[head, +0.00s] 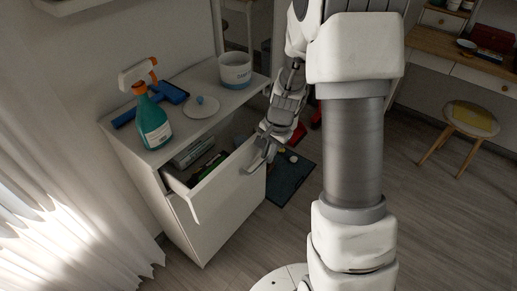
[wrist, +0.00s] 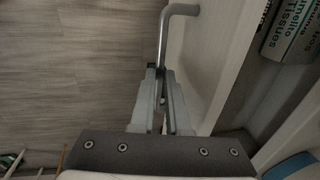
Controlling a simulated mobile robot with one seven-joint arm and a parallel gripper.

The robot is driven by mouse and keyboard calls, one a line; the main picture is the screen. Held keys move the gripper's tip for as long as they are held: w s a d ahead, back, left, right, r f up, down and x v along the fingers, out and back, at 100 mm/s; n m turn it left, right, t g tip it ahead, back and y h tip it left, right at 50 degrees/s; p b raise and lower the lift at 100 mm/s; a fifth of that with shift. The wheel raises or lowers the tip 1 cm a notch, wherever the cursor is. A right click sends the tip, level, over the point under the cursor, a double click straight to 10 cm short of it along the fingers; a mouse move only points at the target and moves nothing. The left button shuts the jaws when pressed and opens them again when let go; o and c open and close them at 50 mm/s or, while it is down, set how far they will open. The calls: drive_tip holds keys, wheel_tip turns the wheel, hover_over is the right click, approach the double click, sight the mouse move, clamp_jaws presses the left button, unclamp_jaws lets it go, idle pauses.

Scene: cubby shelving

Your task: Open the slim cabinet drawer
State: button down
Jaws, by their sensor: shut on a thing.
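The slim white cabinet (head: 140,172) stands against the wall in the head view. Its top drawer (head: 222,180) is pulled out part of the way, and boxes and other items show inside. In the wrist view the drawer front (wrist: 205,55) runs along the right of my gripper. The grey bar handle (wrist: 164,38) sticks out from it. My gripper (head: 258,160) is at the drawer front, and in the wrist view its fingers (wrist: 160,78) are shut on the handle. The gripped part of the handle is hidden between the fingers.
On the cabinet top are a spray bottle (head: 152,118), a blue item (head: 172,93), a white lid (head: 201,107) and a white canister (head: 235,70). A dark mat (head: 290,178) lies beside the cabinet. A stool (head: 468,122) stands at right. The wooden floor (head: 425,215) is open there.

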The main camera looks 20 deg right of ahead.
drive_tip(key=s+d+b, duration=0.1)
drive_tip(key=s+d, duration=0.3)
drive_tip(key=s, duration=0.1)
drive_tip(key=shift+s, duration=0.25)
drive_tip(key=c, duration=0.9)
unclamp_jaws()
drive_tip(key=shift+r, duration=0.1)
drive_tip(key=s+r+p, duration=0.1)
drive_tip(key=r, duration=0.4)
drive_tip(key=d+r+p, duration=0.1)
drive_tip(key=r+p, duration=0.1)
drive_tip(key=r, duration=0.4)
drive_tip(key=s+r+p, duration=0.1)
drive_tip(key=r+p, duration=0.1)
drive_tip(key=r, duration=0.4)
drive_tip(key=shift+s+d, duration=0.3)
drive_tip(key=shift+d, duration=0.1)
